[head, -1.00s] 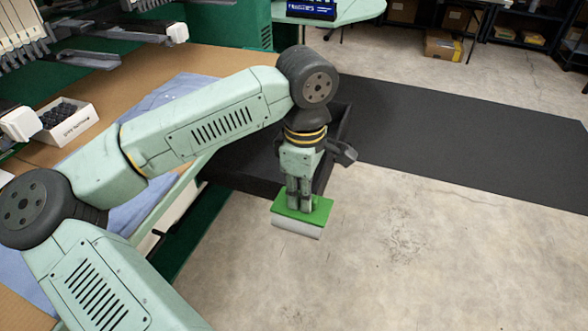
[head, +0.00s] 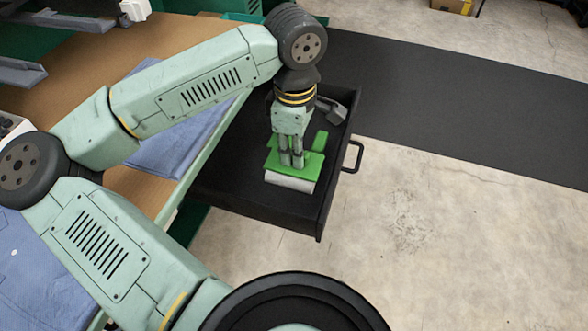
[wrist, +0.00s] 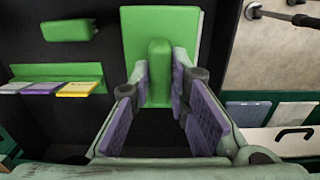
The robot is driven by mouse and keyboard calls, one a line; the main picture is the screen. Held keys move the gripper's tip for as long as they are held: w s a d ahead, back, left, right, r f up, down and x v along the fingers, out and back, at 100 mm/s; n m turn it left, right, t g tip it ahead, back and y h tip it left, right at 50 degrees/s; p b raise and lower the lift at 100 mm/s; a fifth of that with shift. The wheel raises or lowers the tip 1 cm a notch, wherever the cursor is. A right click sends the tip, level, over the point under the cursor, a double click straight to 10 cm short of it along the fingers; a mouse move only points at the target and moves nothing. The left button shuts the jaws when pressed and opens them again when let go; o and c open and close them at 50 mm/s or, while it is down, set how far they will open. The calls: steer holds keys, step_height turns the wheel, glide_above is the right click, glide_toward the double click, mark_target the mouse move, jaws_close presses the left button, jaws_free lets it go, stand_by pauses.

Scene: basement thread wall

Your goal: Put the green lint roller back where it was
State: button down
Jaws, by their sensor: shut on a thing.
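The green lint roller (head: 300,163) has a flat green top and a pale roller underneath. My gripper (head: 291,160) points down and is shut on its green handle, which shows between the purple finger pads (wrist: 158,85) in the wrist view. The roller (wrist: 160,35) is over the open black drawer (head: 235,195), near its front end. I cannot tell whether it touches the drawer floor.
A small green block (head: 320,140) lies in the drawer beside the roller; it also shows in the wrist view (wrist: 68,30). The wrist view shows a green holder (wrist: 55,72) with coloured pieces. The drawer handle (head: 352,157) juts out over clear floor.

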step_height(320, 180, down, 6)
steer(key=shift+f+p, duration=0.15)
steer(key=shift+p, duration=0.2)
steer(key=shift+f, duration=0.1)
steer(key=shift+f+b, duration=0.15)
steer(key=shift+b, duration=0.15)
steer(key=c, duration=1.5)
jaws_free()
steer(key=shift+c, duration=0.2)
steer(key=shift+r+p, duration=0.3)
steer(key=shift+p, duration=0.05)
step_height(320, 180, up, 12)
steer(key=shift+f+b, duration=0.1)
steer(key=shift+b, duration=0.45)
